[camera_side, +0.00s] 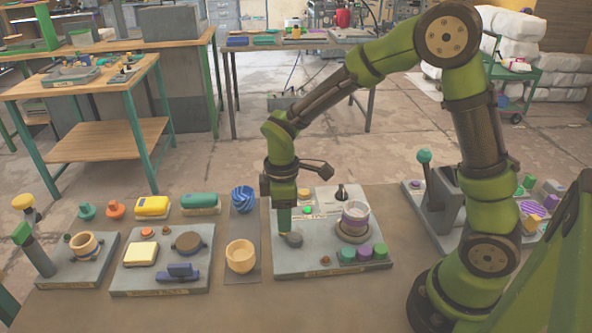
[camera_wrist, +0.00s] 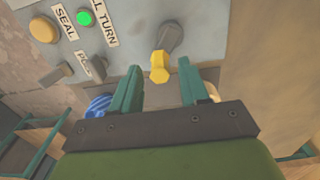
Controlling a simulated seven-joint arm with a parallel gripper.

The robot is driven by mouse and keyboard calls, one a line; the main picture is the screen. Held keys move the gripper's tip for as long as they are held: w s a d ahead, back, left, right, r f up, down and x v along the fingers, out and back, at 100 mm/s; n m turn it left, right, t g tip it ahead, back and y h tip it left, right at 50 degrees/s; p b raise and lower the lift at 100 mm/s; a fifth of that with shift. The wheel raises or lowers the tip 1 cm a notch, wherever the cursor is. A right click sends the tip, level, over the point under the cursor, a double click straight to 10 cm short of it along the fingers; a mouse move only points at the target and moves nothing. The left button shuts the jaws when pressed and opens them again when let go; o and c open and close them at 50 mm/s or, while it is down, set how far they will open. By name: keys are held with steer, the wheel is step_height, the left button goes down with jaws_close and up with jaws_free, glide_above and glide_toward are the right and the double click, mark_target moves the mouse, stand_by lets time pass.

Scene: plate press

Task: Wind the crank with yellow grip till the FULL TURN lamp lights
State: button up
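The crank (camera_wrist: 170,37) is a dark grey arm on the grey panel, with a yellow grip (camera_wrist: 160,68) at its near end. In the side view its grey hub (camera_side: 294,240) shows beside my fingertips, and the yellow grip cannot be made out. My gripper (camera_wrist: 159,68) is open, its two teal fingers on either side of the yellow grip with a gap on both sides. In the side view my gripper (camera_side: 284,231) points down at the panel. The FULL TURN lamp (camera_wrist: 85,18) is bright green and looks lit; its label is partly cut off.
An amber round button or lamp (camera_wrist: 43,30) sits by the SEAL label. A grey switch (camera_wrist: 56,74) is near another label. A stacked ringed cup (camera_side: 354,217) stands right of my gripper on the same base. A wooden bowl (camera_side: 240,257) stands to the left.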

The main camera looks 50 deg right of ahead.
steer(key=shift+r, duration=2.6)
steer(key=shift+a, duration=0.1)
steer(key=shift+s+f+m, duration=0.15)
steer(key=shift+f+m, duration=0.1)
steer(key=shift+m, duration=0.45)
steer(key=s+d+r+m+t+y, duration=0.2)
steer(key=s+r+m+t, duration=0.5)
steer(key=s+r+m, duration=0.4)
steer(key=shift+s+d+r+m, duration=0.35)
steer(key=shift+s+r, duration=0.5)
steer(key=shift+s, duration=0.35)
